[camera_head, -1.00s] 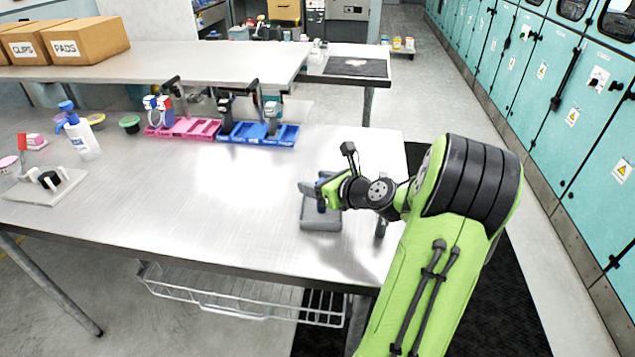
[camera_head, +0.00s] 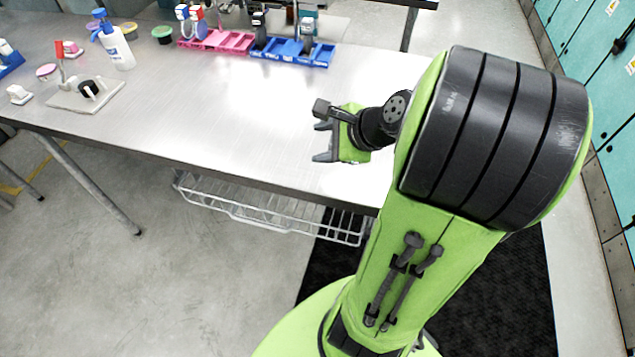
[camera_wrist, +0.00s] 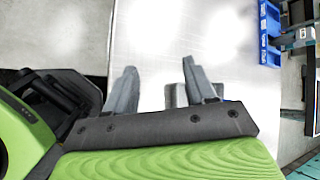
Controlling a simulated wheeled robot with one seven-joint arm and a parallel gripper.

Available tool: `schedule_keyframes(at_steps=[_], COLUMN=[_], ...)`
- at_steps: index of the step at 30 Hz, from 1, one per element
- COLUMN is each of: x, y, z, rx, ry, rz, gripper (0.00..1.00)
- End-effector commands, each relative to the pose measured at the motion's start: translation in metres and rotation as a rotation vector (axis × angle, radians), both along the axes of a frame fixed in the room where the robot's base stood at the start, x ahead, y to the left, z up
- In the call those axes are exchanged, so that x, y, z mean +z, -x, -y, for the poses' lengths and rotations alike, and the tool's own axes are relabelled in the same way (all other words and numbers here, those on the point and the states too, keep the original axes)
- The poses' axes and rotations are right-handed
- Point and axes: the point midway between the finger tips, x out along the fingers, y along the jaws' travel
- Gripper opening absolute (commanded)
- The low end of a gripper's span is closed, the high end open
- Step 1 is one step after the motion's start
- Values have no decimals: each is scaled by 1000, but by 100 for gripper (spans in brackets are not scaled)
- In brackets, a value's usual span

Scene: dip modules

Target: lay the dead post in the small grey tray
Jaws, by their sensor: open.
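My gripper (camera_head: 321,142) is open and empty above the right part of the steel table; its spread fingers also show in the wrist view (camera_wrist: 160,75). In the wrist view, part of a grey object, probably the small grey tray (camera_wrist: 176,97), shows between and behind the fingers. A sliver of blue (camera_wrist: 229,100) shows just right of the right finger; I cannot tell if it is the dead post. In the head view neither tray nor post is visible; my arm and gripper may cover them.
Blue bins (camera_head: 292,52) and pink bins (camera_head: 217,40) stand at the table's back. A white bottle (camera_head: 117,50) and a plate with a black knob (camera_head: 85,95) are at left. The table's middle (camera_head: 210,110) is clear. A wire shelf (camera_head: 270,215) hangs under the front edge.

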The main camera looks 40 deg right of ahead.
Motion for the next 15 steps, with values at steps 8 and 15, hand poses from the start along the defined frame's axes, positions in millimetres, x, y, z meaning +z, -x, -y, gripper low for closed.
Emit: schedule_keyframes(at_steps=[8, 15], x=[17, 39], y=[49, 113], z=[-109, -139], rx=[929, 1529], ry=[789, 1256], rz=[-90, -11], gripper=[55, 55])
